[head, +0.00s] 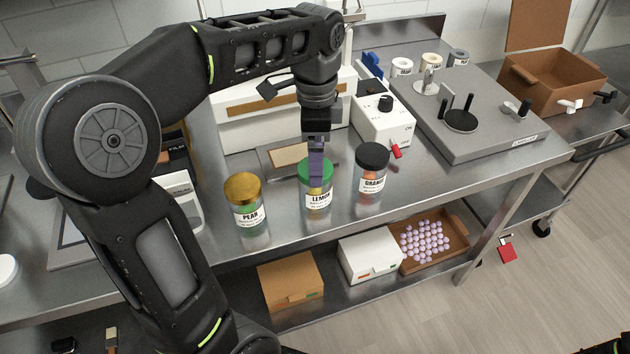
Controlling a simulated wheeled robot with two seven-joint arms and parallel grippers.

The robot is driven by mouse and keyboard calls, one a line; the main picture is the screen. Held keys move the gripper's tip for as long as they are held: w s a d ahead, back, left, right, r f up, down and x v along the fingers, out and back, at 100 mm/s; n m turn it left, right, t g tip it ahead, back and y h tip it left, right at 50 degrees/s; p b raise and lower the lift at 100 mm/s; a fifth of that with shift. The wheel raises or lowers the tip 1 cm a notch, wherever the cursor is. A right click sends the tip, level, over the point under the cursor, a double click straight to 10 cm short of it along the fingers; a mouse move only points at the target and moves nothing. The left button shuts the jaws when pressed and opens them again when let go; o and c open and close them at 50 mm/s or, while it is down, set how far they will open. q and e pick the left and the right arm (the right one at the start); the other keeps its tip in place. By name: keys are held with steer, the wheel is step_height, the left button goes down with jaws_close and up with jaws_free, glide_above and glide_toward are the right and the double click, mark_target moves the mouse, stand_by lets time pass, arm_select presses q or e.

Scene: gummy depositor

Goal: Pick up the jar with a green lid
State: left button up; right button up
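The jar with a green lid (327,171) stands upright on the steel table and is labelled LEMON. My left gripper (316,178) points straight down at this jar, its purple-grey fingers overlapping the lid and the upper front of the jar. The fingers line up in this view, so I cannot tell whether they are apart, touching the jar or closed on it. A PEAR jar with a gold lid (242,187) stands to the left, and an ORANGE jar with a black lid (372,157) stands close on the right. My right gripper is out of view.
A white control box (384,122) with a red lever stands behind the jars. A grey flat machine (480,130) fills the right of the table. Cartons and a brown tray of purple balls (452,228) sit on the lower shelf. The table front edge is clear.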

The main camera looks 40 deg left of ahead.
arm_select(q)
steer(key=shift+f, duration=1.3)
steer(key=shift+f+p, duration=0.55)
steer(key=shift+f, duration=2.1)
steer(key=c, duration=1.5)
